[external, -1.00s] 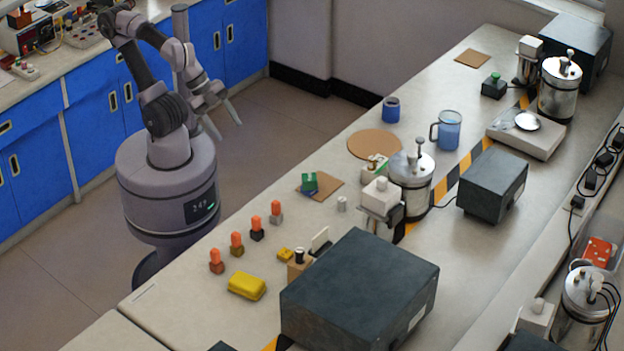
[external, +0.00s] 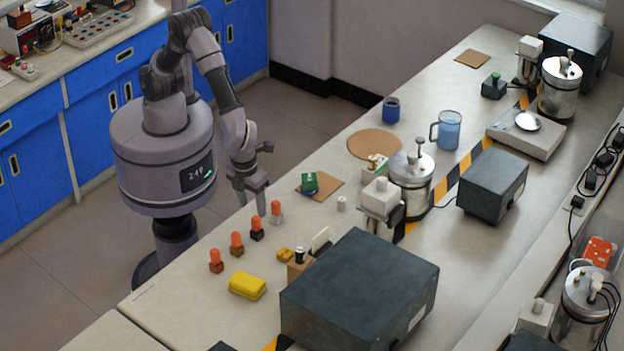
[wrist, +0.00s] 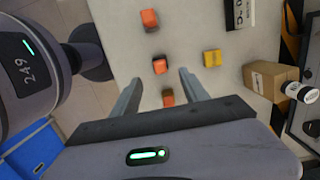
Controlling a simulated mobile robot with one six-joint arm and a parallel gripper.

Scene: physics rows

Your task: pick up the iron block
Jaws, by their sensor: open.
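Several small blocks with orange knobs stand in a row near the bench edge. The iron block is most likely the dark grey one (external: 257,234), third from the left; similar colours make this uncertain. My gripper (external: 252,206) is open and empty, fingers pointing down, and appears just above that block. In the wrist view the likely iron block (wrist: 160,66) shows near the line between the open fingertips (wrist: 161,76). Another orange knob shows lower, between the fingers, and one further up. The height of the fingers above the block is hard to judge.
A small yellow object (external: 285,254), a yellow block (external: 247,286) and a wooden box (external: 297,267) stand near the row. A large dark case (external: 360,290) is beyond. A cork mat (external: 325,188) and a metal vessel (external: 411,182) stand further along the bench.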

